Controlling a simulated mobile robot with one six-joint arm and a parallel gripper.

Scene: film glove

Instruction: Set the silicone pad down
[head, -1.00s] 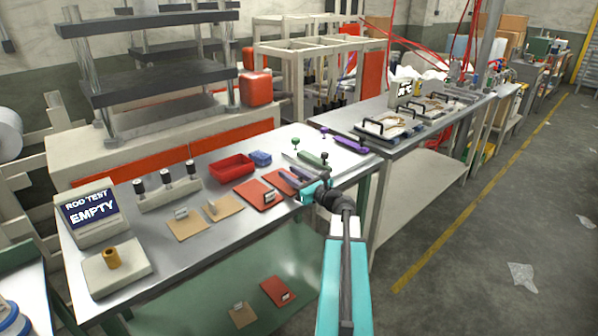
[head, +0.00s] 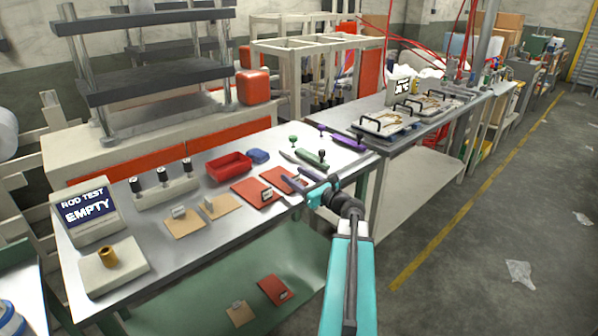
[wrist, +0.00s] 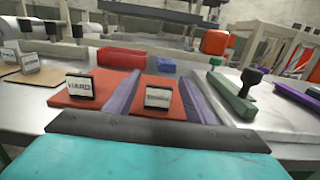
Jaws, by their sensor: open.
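Two flat orange-red pads lie side by side on the steel table. The left pad (head: 247,190) carries a small card, marked HARD in the wrist view. The right pad (head: 275,176) also bears a small card, its text too blurred to read. Which one is the silicone pad I cannot tell for sure. My gripper (head: 291,177) is open, its dark purple-grey fingers apart over the right part of the table. In the wrist view the right pad (wrist: 178,87) shows between the two fingers, and the left pad (wrist: 110,84) lies left of them. Nothing is visibly held.
Two tan pads with cards (head: 180,228) lie to the left. A red tray (head: 229,167) and a blue block (head: 258,156) stand behind the pads. Green (head: 312,158) and purple (head: 345,142) handled tools lie to the right. The table's front edge is close to my arm.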

